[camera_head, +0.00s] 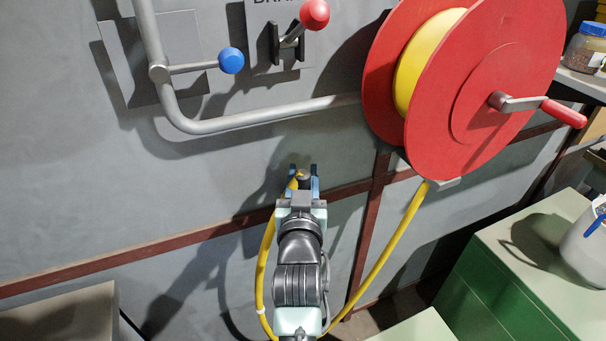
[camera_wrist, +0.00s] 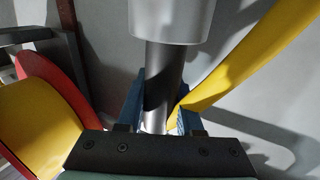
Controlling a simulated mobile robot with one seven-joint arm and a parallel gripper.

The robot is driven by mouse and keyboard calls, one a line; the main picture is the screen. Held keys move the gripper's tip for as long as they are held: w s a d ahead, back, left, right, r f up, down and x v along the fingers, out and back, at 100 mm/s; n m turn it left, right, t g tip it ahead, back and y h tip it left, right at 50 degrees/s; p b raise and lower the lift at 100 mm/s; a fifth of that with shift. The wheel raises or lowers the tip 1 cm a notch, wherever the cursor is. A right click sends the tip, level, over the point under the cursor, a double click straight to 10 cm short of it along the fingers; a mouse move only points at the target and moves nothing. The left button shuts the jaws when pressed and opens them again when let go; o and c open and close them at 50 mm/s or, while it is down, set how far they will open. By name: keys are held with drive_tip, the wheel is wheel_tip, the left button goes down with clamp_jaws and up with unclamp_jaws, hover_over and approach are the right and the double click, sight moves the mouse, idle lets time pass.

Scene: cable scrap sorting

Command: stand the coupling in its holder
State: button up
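My gripper (camera_head: 303,178) is in front of the grey wall in the head view, with its blue fingers on either side of the coupling (camera_head: 303,174), which shows there only as a small dark end. In the wrist view the coupling (camera_wrist: 161,75) is a smooth metal cylinder with a wider silver part at the top of the picture. The gripper (camera_wrist: 160,118) appears shut on its narrower part. A yellow hose (camera_wrist: 235,62) passes close beside the coupling; their joint is hidden. I cannot make out the holder in either view.
The yellow hose (camera_head: 262,270) loops beside my arm and runs up to a red reel (camera_head: 500,75). A bent grey pipe (camera_head: 250,115) and levers with blue (camera_head: 231,60) and red (camera_head: 314,14) knobs are above. A green cabinet (camera_head: 500,290) stands at right.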

drive_tip(key=o, duration=0.5)
drive_tip(key=s, duration=1.3)
drive_tip(key=shift+a, duration=0.2)
wheel_tip(320, 180, up, 23)
drive_tip(key=t, duration=0.5)
drive_tip(key=s+r+t+p, duration=0.1)
drive_tip(key=s+r+p, duration=0.2)
drive_tip(key=r, duration=0.7)
drive_tip(key=s+r+t+p, duration=0.2)
drive_tip(key=s+r+p, duration=0.2)
drive_tip(key=r, duration=0.6)
drive_tip(key=s+r+t+p, duration=0.1)
drive_tip(key=s+r+p, duration=0.3)
drive_tip(key=r, duration=0.7)
drive_tip(key=shift+d+r+y+p, duration=0.1)
drive_tip(key=shift+y+p, duration=0.2)
drive_tip(key=shift+p, duration=0.2)
